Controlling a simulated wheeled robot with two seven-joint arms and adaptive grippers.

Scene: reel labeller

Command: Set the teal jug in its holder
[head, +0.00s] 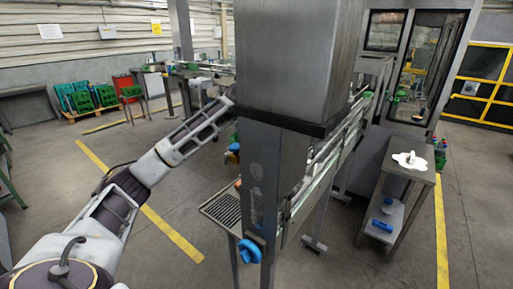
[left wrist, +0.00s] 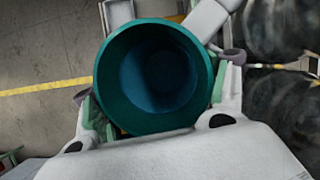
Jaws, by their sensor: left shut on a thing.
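The teal jug (left wrist: 112,98) fills the middle of the left wrist view. I look into its round open mouth and see its dark blue-teal inside. My left gripper (left wrist: 157,82) is shut on the jug, with one finger on each side of it. In the head view my left arm reaches up and right, and its far end passes behind a grey metal column (head: 292,60). The gripper and the jug are hidden there. I cannot make out the jug's holder in either view. My right gripper is not in view.
The metal column blocks the centre of the head view. A conveyor rail (head: 325,165) runs behind it, and a grated tray (head: 222,208) sits at its left. A blue ring-shaped part (head: 250,250) is low on the frame. A side table (head: 408,172) stands right. Floor at left is open.

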